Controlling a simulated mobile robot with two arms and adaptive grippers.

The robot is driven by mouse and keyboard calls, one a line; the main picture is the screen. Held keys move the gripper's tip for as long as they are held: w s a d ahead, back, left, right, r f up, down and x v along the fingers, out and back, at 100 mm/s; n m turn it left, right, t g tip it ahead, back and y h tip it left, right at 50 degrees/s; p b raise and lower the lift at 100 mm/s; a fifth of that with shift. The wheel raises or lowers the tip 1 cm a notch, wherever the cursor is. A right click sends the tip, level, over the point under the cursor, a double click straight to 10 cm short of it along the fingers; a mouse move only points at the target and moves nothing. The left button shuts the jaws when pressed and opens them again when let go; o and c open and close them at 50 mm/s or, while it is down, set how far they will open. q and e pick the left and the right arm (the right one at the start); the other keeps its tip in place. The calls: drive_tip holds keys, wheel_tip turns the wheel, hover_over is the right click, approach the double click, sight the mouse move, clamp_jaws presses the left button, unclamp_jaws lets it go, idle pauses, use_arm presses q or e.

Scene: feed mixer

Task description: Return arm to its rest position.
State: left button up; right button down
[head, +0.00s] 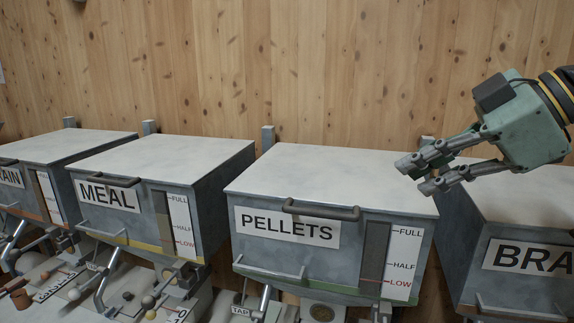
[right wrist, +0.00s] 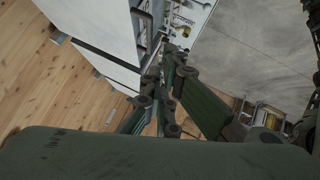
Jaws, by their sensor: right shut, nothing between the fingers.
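My right gripper (head: 422,176) comes in from the right in the head view. It is raised at about the height of the bin lids, in front of the wooden wall. Its fingers point left, over the right end of the PELLETS bin (head: 258,255) and beside the BRAN bin, whose label is cut off at the picture's edge. The fingers are shut and hold nothing. The right wrist view also shows the fingers (right wrist: 165,100) from behind. My left gripper is not in either view.
The MEAL bin (head: 135,225) and a partly cut-off bin (head: 50,150) stand left of PELLETS. Below them are chutes, handles and a panel with levers (head: 140,290). A plank wall (head: 300,60) rises behind. The space above the left bins is clear.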

drive_tip(key=w+a+f+m+h, duration=0.1)
drive_tip(key=a+f+m, duration=0.25)
drive_tip(key=f, duration=1.45)
drive_tip(key=w+a+f+m+h, duration=0.15)
drive_tip(key=a+f, duration=0.25)
drive_tip(key=f, duration=1.4)
drive_tip(key=s+d+f+m+g+h, duration=0.15)
drive_tip(key=s+f+m, duration=0.35)
drive_tip(key=s+f, duration=0.7)
drive_tip(key=s+d+f+m+h, duration=0.2)
drive_tip(key=s+d+f, duration=0.1)
drive_tip(key=s, duration=0.3)
drive_tip(key=s+d+f+m+h, duration=0.2)
drive_tip(key=s+d+f, duration=0.1)
drive_tip(key=s, duration=0.3)
wheel_tip(320, 180, down, 32)
drive_tip(key=s+g+b, duration=0.2)
drive_tip(key=b, duration=0.3)
use_arm(q)
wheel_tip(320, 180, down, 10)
drive_tip(key=b, duration=0.4)
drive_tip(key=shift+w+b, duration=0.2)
drive_tip(key=shift+b, duration=0.2)
use_arm(e)
drive_tip(key=s+d+f+g, duration=0.1)
drive_tip(key=s+d+f, duration=0.2)
drive_tip(key=s+f, duration=1.4)
wheel_tip(320, 180, down, 4)
drive_tip(key=shift+r, duration=0.1)
